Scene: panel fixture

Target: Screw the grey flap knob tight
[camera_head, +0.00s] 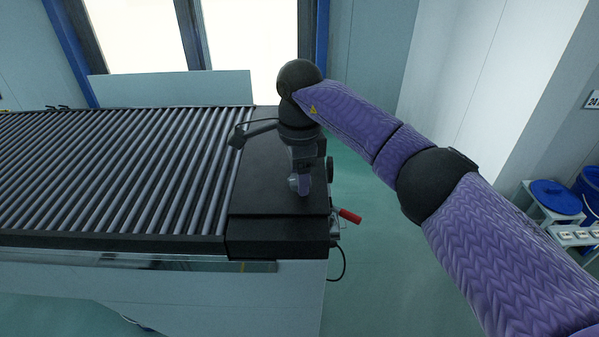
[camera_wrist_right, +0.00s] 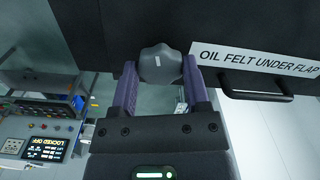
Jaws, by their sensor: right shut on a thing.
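The grey flap knob (camera_wrist_right: 163,66) is a dark grey, lobed knob with a small light mark on its face, in the top middle of the right wrist view. It sits against a black panel (camera_wrist_right: 100,40). My right gripper (camera_wrist_right: 158,75) has one purple finger on each side of the knob and is shut on it. In the head view, my right gripper (camera_head: 302,184) points down at the black end housing (camera_head: 268,200) of the roller table; the knob itself I cannot make out there. My left gripper is not in view.
A label (camera_wrist_right: 258,60) reads "OIL FELT UNDER FLAP", above a black bar handle (camera_wrist_right: 257,93). A control panel with a lit display (camera_wrist_right: 46,148) stands lower left. The roller bed (camera_head: 110,165) lies left of the housing. A red lever (camera_head: 349,215) sticks out on the right.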

